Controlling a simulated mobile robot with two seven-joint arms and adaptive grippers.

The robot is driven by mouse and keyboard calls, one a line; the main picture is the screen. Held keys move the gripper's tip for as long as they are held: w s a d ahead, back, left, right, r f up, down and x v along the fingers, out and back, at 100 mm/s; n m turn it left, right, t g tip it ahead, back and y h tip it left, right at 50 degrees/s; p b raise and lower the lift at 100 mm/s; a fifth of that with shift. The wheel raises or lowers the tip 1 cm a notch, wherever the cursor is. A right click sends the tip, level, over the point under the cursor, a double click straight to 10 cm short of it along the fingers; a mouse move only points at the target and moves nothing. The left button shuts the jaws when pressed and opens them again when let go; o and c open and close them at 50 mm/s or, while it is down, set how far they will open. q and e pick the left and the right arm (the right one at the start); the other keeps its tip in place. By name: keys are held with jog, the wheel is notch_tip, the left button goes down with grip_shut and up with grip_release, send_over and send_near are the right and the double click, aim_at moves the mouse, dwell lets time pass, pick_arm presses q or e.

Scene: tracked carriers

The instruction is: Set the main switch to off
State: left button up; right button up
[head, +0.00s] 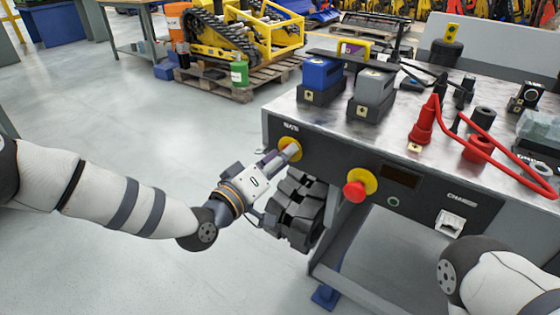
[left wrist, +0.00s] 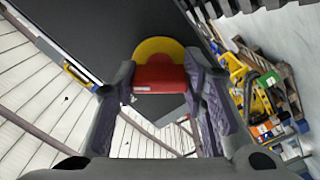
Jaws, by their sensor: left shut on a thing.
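The main switch is a yellow round plate (head: 285,143) at the left of the bench's dark front panel, under a small white label. In the left wrist view, its red handle (left wrist: 160,78) lies in front of the yellow plate (left wrist: 158,47). My left gripper (head: 289,152) reaches the switch from the lower left. In the left wrist view, the left gripper's fingers (left wrist: 160,90) are shut on the red handle, one on each side. In the head view the fingers hide the handle, and its setting cannot be read. My right gripper is out of view; only part of that arm shows.
A red button on a yellow plate (head: 356,188) sits right of the switch. A dark blocky mass (head: 297,212) is just below the left gripper. Blue (head: 321,73) and grey (head: 373,90) blocks and red cables (head: 473,128) are on the bench top (head: 340,118). Floor is clear at left.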

pick_arm(q)
jog(key=n+b, duration=0.2)
jog(key=n, duration=0.2)
jog(key=shift+f, duration=0.1)
jog(key=shift+n+b, duration=0.75)
jog(key=shift+n, duration=1.05)
jog(key=o, duration=1.2)
jog(key=shift+c, duration=0.2)
jog(key=v, duration=1.2)
